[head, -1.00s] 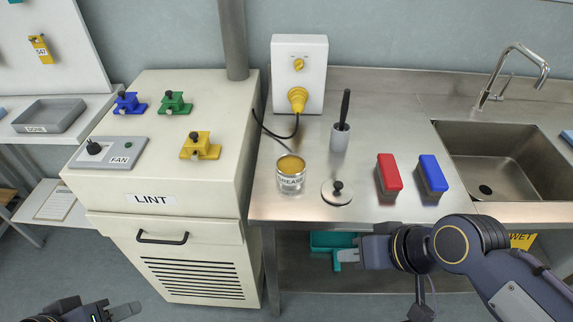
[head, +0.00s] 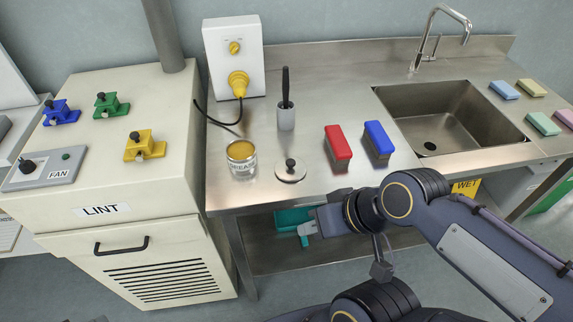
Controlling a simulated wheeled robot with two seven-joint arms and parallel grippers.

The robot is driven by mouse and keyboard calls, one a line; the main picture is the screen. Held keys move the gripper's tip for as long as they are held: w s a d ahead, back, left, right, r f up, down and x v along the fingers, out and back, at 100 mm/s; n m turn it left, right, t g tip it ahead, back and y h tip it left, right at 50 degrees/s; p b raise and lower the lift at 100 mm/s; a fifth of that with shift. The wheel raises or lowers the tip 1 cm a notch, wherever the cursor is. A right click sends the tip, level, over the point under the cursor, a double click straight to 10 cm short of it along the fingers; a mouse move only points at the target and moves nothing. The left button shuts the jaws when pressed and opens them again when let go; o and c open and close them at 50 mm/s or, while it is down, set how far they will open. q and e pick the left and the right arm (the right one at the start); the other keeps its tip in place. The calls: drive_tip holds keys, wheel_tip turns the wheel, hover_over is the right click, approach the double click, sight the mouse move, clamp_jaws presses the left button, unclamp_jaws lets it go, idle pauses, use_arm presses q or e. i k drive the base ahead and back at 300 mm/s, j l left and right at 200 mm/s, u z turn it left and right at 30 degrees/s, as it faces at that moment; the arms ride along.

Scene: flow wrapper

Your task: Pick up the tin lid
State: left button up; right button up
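The tin lid (head: 290,171) is a flat, pale metal disc with a black knob. It lies on the steel counter near the front edge, just right of the open grease tin (head: 242,159). My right gripper (head: 306,229) is below and in front of the lid, past the counter's front edge, and apart from it. My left gripper is not visible; only a dark bit of my own shows at the bottom left.
A red brush (head: 338,146) and a blue brush (head: 378,141) stand right of the lid. A brush pot (head: 286,116) is behind it. The sink (head: 445,120) is farther right. The lint cabinet (head: 110,165) stands left.

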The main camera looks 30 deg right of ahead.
sight(290, 170)
drive_tip(key=i+j+z, duration=0.5)
drive_tip(key=j+z, duration=0.25)
